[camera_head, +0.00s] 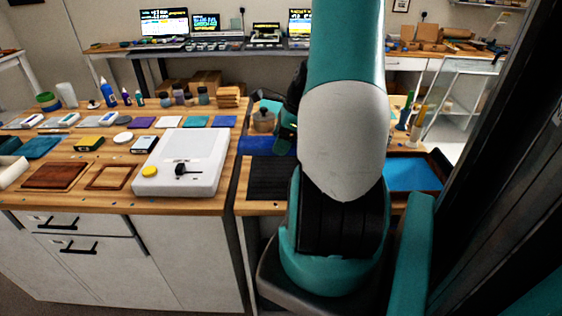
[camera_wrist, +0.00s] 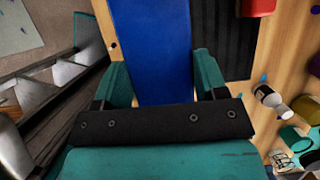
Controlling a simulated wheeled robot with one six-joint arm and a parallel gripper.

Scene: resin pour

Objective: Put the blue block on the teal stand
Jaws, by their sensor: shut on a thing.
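My gripper (camera_wrist: 162,72) has its two teal fingers on either side of a long blue block (camera_wrist: 150,40) in the wrist view, and it is shut on it. The block runs away from the fingers past the top edge of that view. In the camera_head view my arm covers most of the work area, and my gripper (camera_head: 288,130) shows only in part at the arm's left. A blue piece (camera_head: 262,146) beside it there looks like the same block. I cannot make out the teal stand for sure; a bit of teal shows behind a jar, partly hidden.
A black ribbed mat (camera_head: 268,178) lies at the bench front. The jar (camera_head: 263,120) stands behind the blue piece. A dark-rimmed blue tray (camera_head: 440,165) is right of my arm. A white scale (camera_head: 205,165) stands left. A white bottle (camera_wrist: 270,98) is right in the wrist view.

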